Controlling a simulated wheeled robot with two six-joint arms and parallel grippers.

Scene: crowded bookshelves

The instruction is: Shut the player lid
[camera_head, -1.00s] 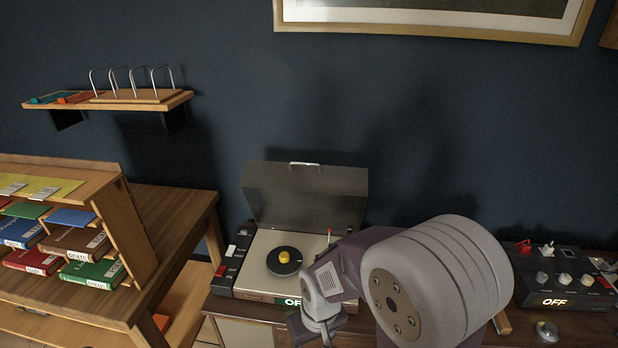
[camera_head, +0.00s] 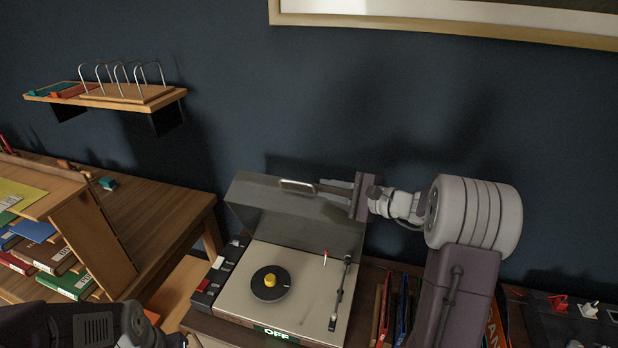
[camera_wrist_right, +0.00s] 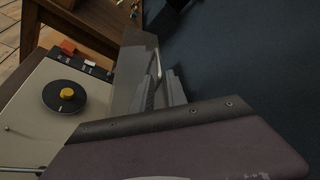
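The record player (camera_head: 235,290) stands on a low cabinet, with its dark see-through lid (camera_head: 285,222) raised at the back. A pale bar handle (camera_head: 297,186) is on the lid's upper edge. My right gripper (camera_head: 322,188) reaches in from the right at that edge, its fingertips at the handle's right end. In the right wrist view the two fingers (camera_wrist_right: 161,88) show a narrow gap, with the handle (camera_wrist_right: 157,62) just beyond or between their tips. I cannot tell whether they touch it. My left arm shows at the lower left; its gripper is out of view.
The deck holds a black disc with a yellow knob (camera_head: 270,281) and a tonearm (camera_head: 341,292). Upright records (camera_head: 385,305) stand right of the player. A wooden desk (camera_head: 165,215) with a book rack is at the left. A wall shelf (camera_head: 110,95) hangs above it.

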